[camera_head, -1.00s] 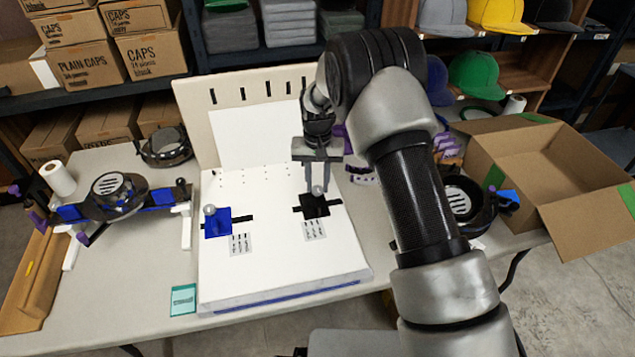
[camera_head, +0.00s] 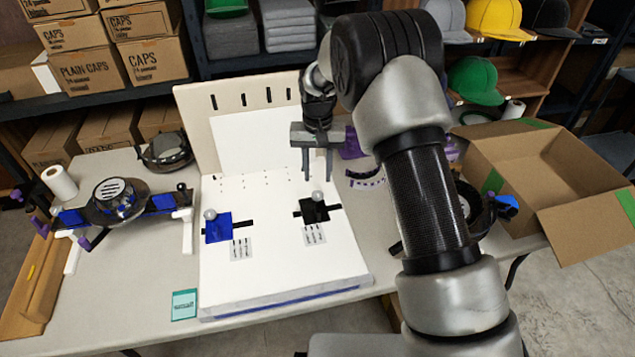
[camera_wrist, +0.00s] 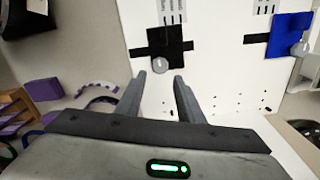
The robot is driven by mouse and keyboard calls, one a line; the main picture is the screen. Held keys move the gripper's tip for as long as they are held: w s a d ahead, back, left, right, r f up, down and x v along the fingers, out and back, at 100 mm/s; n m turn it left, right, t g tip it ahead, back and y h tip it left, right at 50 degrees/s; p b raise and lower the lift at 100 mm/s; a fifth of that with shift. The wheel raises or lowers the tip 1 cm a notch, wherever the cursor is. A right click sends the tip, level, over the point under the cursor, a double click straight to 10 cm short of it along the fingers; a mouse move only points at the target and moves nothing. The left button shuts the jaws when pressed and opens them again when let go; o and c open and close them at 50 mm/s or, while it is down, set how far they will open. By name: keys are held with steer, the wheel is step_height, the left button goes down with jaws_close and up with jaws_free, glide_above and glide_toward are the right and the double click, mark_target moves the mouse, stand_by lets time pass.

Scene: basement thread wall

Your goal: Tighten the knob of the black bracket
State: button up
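The black bracket (camera_head: 313,212) lies on the right side of the white board (camera_head: 270,265), with a round grey knob (camera_head: 317,196) on it. In the wrist view the black bracket (camera_wrist: 170,45) and its knob (camera_wrist: 160,65) lie just beyond my fingertips. My gripper (camera_head: 318,178) is open and empty, above and behind the knob and apart from it. Its two fingers (camera_wrist: 160,78) are spread with a clear gap. A blue bracket (camera_head: 218,228) with a similar knob (camera_head: 210,215) sits on the board's left side.
An upright pegboard (camera_head: 245,120) stands behind the board. A blue-and-black device (camera_head: 118,200) on white supports is at the left. An open cardboard box (camera_head: 540,180) is at the right. A teal card (camera_head: 184,304) lies at the front left. The board's front is clear.

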step_height(320, 180, up, 11)
steer(key=p, duration=0.1)
steer(key=shift+r, duration=0.15)
stand_by(0.3)
steer(key=s+d+r+t, duration=0.2)
steer(key=s+d+r, duration=0.45)
steer(key=r, duration=0.25)
steer(key=s+d+r+t, duration=0.1)
steer(key=s+d+r, duration=0.4)
steer(key=s+r, duration=0.3)
steer(key=s+d+t, duration=0.1)
steer(key=s+d, duration=0.2)
steer(key=s, duration=0.6)
steer(key=s+d+t, duration=0.2)
steer(key=s+d, duration=0.1)
steer(key=s, duration=0.6)
step_height(320, 180, up, 14)
steer(key=p, duration=1.4)
steer(key=shift+w+a+f, duration=0.15)
steer(key=shift+a+f, duration=0.05)
steer(key=shift+a, duration=0.1)
steer(key=shift+a, duration=0.1)
